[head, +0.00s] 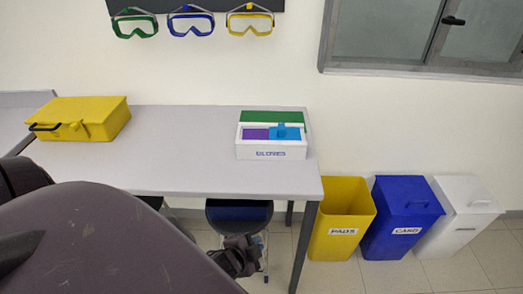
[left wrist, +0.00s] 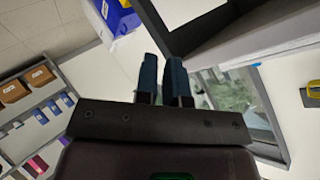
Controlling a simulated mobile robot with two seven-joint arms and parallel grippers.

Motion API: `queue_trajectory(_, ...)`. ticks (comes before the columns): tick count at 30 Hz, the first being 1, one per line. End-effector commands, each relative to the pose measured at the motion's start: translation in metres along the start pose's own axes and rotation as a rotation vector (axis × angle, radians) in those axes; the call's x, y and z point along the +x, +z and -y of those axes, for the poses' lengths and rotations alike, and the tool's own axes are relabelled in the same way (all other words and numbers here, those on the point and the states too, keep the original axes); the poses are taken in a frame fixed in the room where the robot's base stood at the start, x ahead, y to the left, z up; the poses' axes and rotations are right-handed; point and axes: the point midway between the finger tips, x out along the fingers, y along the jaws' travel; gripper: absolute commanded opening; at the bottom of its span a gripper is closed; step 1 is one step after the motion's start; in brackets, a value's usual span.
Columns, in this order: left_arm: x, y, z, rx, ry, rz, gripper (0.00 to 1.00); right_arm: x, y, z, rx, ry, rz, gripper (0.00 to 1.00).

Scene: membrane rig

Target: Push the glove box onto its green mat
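The glove box (head: 270,150), white with the label GLOVES and purple and blue in its open top, stands upright near the right end of the grey table. The green mat (head: 272,116) shows directly behind it, its front part hidden by the box. I cannot tell whether the box overlaps the mat. My left gripper (head: 256,245) is low in front of the table, below its front edge and apart from the box. In the left wrist view its two dark blue fingers (left wrist: 163,80) stand a narrow gap apart with nothing between them. My right gripper is not in view.
A yellow case (head: 85,118) with a black handle lies at the table's left. The table's middle (head: 180,150) is clear. A dark stool (head: 238,213) stands under the front edge. Yellow (head: 341,218), blue (head: 402,216) and white (head: 460,217) bins stand to the right.

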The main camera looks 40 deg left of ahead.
Motion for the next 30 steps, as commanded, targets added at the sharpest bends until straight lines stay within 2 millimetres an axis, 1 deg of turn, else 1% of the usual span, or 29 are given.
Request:
queue_trajectory(1,0.008,-0.001,0.007,0.149,-0.024,0.017,0.02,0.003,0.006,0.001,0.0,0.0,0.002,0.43)
queue_trajectory(2,0.011,-0.001,0.012,0.245,-0.04,0.033,0.0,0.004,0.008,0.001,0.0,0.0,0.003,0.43)
queue_trajectory(3,0.015,-0.002,0.019,0.369,-0.06,0.056,0.0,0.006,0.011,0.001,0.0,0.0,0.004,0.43)
queue_trajectory(5,0.02,-0.003,0.03,0.555,-0.092,0.095,0.0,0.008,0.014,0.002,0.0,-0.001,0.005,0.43)
queue_trajectory(9,0.03,-0.009,0.06,0.971,-0.172,0.214,0.0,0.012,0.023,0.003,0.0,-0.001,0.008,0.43)
queue_trajectory(15,0.033,-0.023,0.107,1.5,-0.274,0.457,0.0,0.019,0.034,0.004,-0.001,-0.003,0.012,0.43)
queue_trajectory(18,0.03,-0.031,0.127,1.703,-0.309,0.593,0.0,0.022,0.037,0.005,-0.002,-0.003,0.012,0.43)
queue_trajectory(21,0.027,-0.038,0.142,1.846,-0.328,0.71,0.0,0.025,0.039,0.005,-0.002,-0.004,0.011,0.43)
queue_trajectory(24,0.023,-0.042,0.152,1.935,-0.337,0.793,0.0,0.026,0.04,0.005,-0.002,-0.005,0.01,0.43)
queue_trajectory(27,0.021,-0.045,0.158,1.977,-0.34,0.838,0.0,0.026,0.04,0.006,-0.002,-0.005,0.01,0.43)
queue_trajectory(30,0.024,-0.046,0.162,1.988,-0.341,0.851,0.0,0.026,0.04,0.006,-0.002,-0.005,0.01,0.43)
